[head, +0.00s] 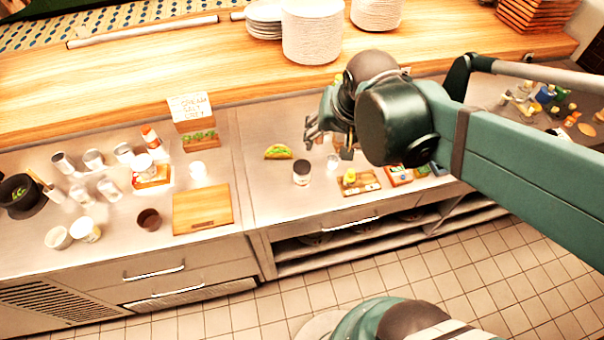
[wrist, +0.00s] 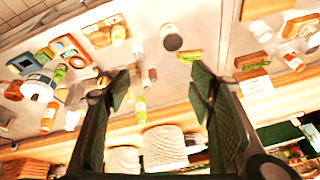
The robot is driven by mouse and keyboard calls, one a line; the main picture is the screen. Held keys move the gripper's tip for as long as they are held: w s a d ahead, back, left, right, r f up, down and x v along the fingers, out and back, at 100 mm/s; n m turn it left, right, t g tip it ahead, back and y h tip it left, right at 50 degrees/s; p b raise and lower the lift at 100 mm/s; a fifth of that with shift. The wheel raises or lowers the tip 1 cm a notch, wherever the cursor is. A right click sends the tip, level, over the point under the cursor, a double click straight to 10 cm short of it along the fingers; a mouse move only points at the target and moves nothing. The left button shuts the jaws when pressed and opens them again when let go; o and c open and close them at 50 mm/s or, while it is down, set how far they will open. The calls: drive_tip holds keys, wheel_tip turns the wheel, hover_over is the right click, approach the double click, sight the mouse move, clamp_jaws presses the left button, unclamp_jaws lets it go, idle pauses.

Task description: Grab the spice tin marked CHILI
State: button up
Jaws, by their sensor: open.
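No marking CHILI is readable in either view, so I cannot tell which container is the chili tin. Several small metal tins (head: 109,190) stand in a loose group on the left counter; their labels are too small to read. A single dark-and-white canister (head: 302,172) stands apart on the middle counter, and it also shows in the wrist view (wrist: 171,37). My gripper (head: 328,138) is over the middle counter, behind and right of that canister. In the wrist view my gripper's fingers (wrist: 163,92) are spread wide with nothing held between them.
A taco (head: 278,152) lies behind the canister. A wooden board (head: 202,208) and a brown cup (head: 149,219) are left. A lettered sign (head: 190,107) stands at the back. Plate stacks (head: 312,30) sit on the wooden shelf. Small trays (head: 398,175) lie right of the canister.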

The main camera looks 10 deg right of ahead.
drive_tip(key=w+a+f+m+g, duration=0.2)
drive_tip(key=w+f+m, duration=0.2)
drive_tip(key=w+f, duration=0.25)
drive_tip(key=m+g, duration=0.3)
drive_tip(key=m, duration=0.1)
hover_over(302, 165)
drive_tip(key=f, duration=1)
drive_tip(key=shift+s+d+b, duration=0.2)
drive_tip(key=shift+s+b, duration=0.05)
drive_tip(key=shift+b, duration=0.1)
drive_tip(key=shift+w+a+f+m, duration=0.1)
drive_tip(key=shift+f+m, duration=0.05)
drive_tip(key=shift+f, duration=0.25)
drive_tip(key=shift+w+a+f+m, duration=0.1)
drive_tip(key=shift+f+m, duration=0.05)
drive_tip(key=shift+f, duration=0.2)
drive_tip(key=shift+f, duration=0.1)
drive_tip(key=shift+f, duration=1.2)
drive_tip(key=shift+f, duration=0.1)
drive_tip(key=shift+f, duration=2.5)
